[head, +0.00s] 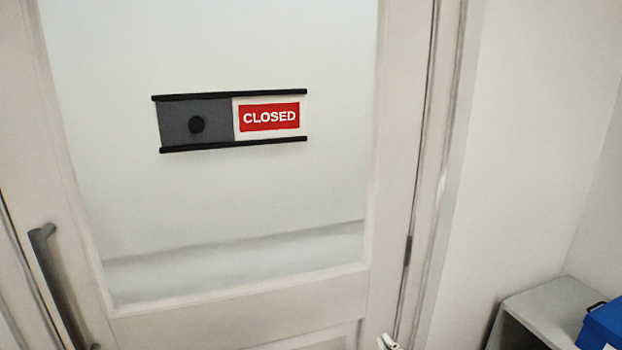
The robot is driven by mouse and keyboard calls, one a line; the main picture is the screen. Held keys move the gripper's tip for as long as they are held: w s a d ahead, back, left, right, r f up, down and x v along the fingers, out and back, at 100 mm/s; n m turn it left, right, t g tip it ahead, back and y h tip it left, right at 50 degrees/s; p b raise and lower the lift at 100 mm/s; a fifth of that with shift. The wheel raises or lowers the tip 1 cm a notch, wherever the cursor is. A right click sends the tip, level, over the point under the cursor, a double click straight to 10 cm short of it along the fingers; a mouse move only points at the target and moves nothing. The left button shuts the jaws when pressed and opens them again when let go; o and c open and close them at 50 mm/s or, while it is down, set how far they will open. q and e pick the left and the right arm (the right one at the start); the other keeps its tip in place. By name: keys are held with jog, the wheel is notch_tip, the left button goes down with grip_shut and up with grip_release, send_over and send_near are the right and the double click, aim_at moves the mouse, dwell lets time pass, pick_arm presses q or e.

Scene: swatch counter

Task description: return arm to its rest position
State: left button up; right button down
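A sliding sign (231,121) is fixed on the pale panel of a door. It has black rails above and below. My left gripper is not in view. Nothing touches the sign.
The door (240,319) appears shut, with a dark vertical handle (59,285) at the lower left. A pale cabinet (556,309) stands at the lower right, with a blue box (604,325) on or beside it. The wall between door and cabinet is bare.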

jog(key=s+d+f+m+g, duration=0.2)
jog(key=s+f+g, duration=0.3)
jog(key=s, duration=0.4)
jog(key=s+d+f+m+g+h, duration=0.1)
jog(key=s+d+f+m+g, duration=0.1)
jog(key=s+f, duration=0.55)
jog(key=s+d+f+m+g, duration=0.15)
jog(key=s+f+g, duration=0.25)
jog(key=s, duration=0.7)
notch_tip(320, 180, down, 27)
jog(key=s+g, duration=0.1)
jog(key=s, duration=0.1)
jog(key=s+d+f+g, duration=0.1)
jog(key=s+d+f, duration=0.2)
jog(key=s+f, duration=1.2)
jog(key=shift+s+f+g+h, duration=0.3)
jog(key=shift+s+f, duration=0.05)
jog(key=shift+s, duration=0.45)
